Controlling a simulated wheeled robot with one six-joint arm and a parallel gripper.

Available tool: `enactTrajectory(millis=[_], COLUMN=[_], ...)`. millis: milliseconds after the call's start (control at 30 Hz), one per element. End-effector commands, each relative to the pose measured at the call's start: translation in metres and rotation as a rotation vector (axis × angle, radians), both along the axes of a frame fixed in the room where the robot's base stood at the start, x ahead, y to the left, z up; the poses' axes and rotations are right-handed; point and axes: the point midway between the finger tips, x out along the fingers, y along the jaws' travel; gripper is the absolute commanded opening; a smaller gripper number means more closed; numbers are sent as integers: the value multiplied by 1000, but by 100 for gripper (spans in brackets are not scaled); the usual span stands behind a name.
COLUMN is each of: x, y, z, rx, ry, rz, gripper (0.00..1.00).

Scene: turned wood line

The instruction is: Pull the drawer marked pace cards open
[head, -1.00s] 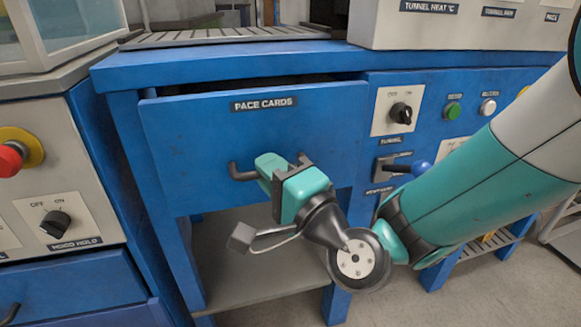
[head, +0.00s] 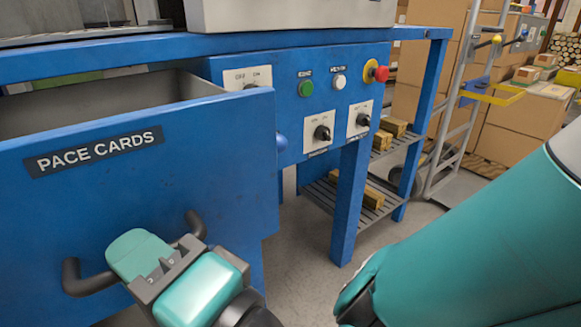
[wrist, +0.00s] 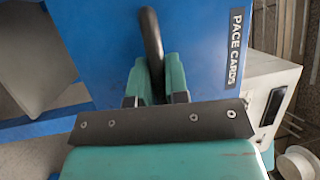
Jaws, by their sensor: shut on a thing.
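The blue drawer (head: 200,165) marked PACE CARDS stands well out from the blue bench, and its grey inside shows behind the front panel. Its black bar handle (head: 88,284) is at the lower part of the front. My gripper (head: 150,262) is shut on the handle, with the teal fingers around the middle of the bar. In the wrist view the handle (wrist: 151,40) runs between the two fingers (wrist: 158,80), and the drawer front (wrist: 195,40) fills the upper middle.
A control panel with a green button (head: 306,88), a white button (head: 339,82) and a red emergency stop (head: 377,72) is right of the drawer. A lower rack (head: 345,205) holds wood blocks. Cardboard boxes (head: 430,60) and a hand truck (head: 455,110) stand farther right.

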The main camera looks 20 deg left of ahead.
Motion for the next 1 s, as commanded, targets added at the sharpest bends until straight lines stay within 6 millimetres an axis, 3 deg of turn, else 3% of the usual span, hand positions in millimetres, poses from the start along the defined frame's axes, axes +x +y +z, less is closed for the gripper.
enactTrajectory(millis=[367, 400, 500, 833, 1000], x=[-6, -6, -6, -4, -7], y=[1, 1, 1, -2, -19], z=[-1, -1, -1, -2, -9], rx=[-4, -4, -3, -1, 0], ry=[1, 1, 0, 0, 0], rz=[14, 14, 13, 8, 7], gripper=[0, 17, 39, 39, 39])
